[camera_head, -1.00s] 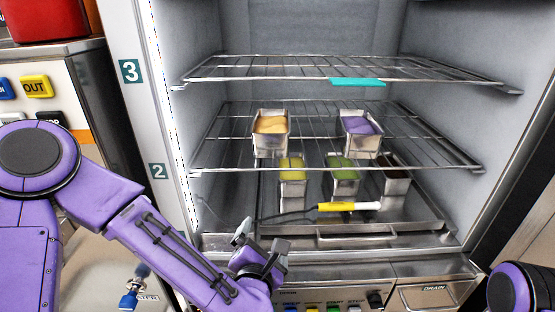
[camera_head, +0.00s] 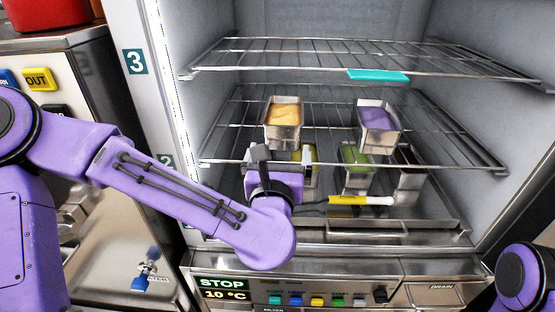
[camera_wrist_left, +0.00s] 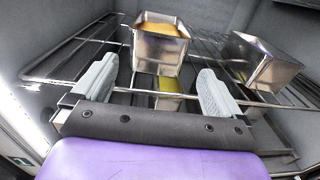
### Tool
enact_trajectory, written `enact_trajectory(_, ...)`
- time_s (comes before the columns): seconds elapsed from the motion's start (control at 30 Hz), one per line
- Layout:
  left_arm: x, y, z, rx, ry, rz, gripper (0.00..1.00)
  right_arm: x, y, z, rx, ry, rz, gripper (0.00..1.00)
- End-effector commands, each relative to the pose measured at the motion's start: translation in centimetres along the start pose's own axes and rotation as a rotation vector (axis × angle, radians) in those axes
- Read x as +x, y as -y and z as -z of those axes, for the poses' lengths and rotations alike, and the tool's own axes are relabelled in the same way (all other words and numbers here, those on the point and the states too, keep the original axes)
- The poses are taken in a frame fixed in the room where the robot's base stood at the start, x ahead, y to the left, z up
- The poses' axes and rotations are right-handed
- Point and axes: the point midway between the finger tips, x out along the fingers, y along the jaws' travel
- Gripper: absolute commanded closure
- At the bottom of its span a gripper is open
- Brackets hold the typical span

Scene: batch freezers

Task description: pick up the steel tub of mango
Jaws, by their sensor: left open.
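The steel tub of mango (camera_head: 284,134) holds an orange-yellow filling and stands upright on the middle wire shelf, left of a tub with purple filling (camera_head: 378,138). My left gripper (camera_head: 282,160) is open and empty, just in front of and below the mango tub in the head view. In the left wrist view the mango tub (camera_wrist_left: 158,54) sits ahead, between and beyond the two grey fingertips, not touching them as far as I can see. My right gripper is out of view; only a bit of my right arm shows at the lower right corner.
The wire shelf's front rail (camera_head: 350,167) runs close to my left gripper. Below stand tubs with yellow-green, green (camera_head: 355,168) and dark (camera_head: 410,172) fillings. A yellow-and-white handled tool (camera_head: 360,200) lies on the lower level. An upper shelf (camera_head: 300,62) hangs above.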

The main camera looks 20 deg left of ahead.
Motion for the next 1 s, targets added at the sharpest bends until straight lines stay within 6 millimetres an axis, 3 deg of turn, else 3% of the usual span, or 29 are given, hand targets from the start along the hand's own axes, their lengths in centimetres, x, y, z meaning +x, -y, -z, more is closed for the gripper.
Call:
enact_trajectory(0.1,2.4,-0.1,-0.4,0.001,-0.003,-0.004,0.00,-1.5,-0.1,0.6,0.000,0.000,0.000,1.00)
enact_trajectory(0.3,5.3,-0.1,-0.2,0.001,-0.002,-0.003,0.00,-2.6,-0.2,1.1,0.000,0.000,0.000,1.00)
enact_trajectory(0.73,6.4,-0.1,0.1,0.002,-0.001,-0.001,0.00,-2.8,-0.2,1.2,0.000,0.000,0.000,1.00)
enact_trajectory(0.93,6.4,-0.1,0.1,0.001,-0.001,-0.001,0.64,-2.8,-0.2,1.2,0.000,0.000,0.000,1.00)
enact_trajectory(1.0,6.4,-0.1,0.1,0.001,-0.001,-0.001,0.64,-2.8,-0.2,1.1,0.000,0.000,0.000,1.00)
